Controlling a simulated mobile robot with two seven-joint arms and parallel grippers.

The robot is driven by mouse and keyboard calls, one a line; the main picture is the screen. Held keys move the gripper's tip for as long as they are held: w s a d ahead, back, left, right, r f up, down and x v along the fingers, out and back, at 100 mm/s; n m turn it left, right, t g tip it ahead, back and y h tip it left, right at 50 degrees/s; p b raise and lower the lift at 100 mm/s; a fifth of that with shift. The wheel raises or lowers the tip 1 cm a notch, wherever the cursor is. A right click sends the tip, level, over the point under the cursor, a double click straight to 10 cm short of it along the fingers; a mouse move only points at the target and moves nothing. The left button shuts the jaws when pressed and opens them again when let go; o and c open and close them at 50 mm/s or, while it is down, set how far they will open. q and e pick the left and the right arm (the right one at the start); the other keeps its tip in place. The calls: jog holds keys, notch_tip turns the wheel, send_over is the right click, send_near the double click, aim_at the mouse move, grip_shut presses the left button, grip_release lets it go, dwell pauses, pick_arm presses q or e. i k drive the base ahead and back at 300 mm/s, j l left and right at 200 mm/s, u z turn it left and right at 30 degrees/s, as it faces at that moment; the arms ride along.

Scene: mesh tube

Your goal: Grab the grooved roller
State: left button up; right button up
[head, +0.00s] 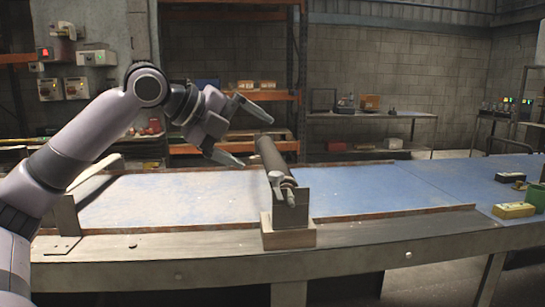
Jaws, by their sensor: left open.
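The roller (271,160) is a dark cylinder lying lengthwise, pointing away from me. Its near end rests at a metal bracket on a block (288,235) at the table's front edge. Any grooves on it are too small to make out. My left gripper (252,135) is open, with its two fingers spread apart, just to the left of and near the roller's far end. Nothing shows between the fingers. I cannot tell whether a finger touches the roller. My right gripper is not in view.
The blue table top (170,195) is mostly clear on both sides of the roller. A yellow block (513,210) and a green box (536,196) sit at the far right. A low metal rail (400,212) runs along the front. Shelves stand behind.

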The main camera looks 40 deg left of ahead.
aim_at(272, 160)
jog(key=i+j, duration=0.45)
jog(key=j, duration=0.25)
jog(key=i+j, duration=0.25)
jog(key=j, duration=0.1)
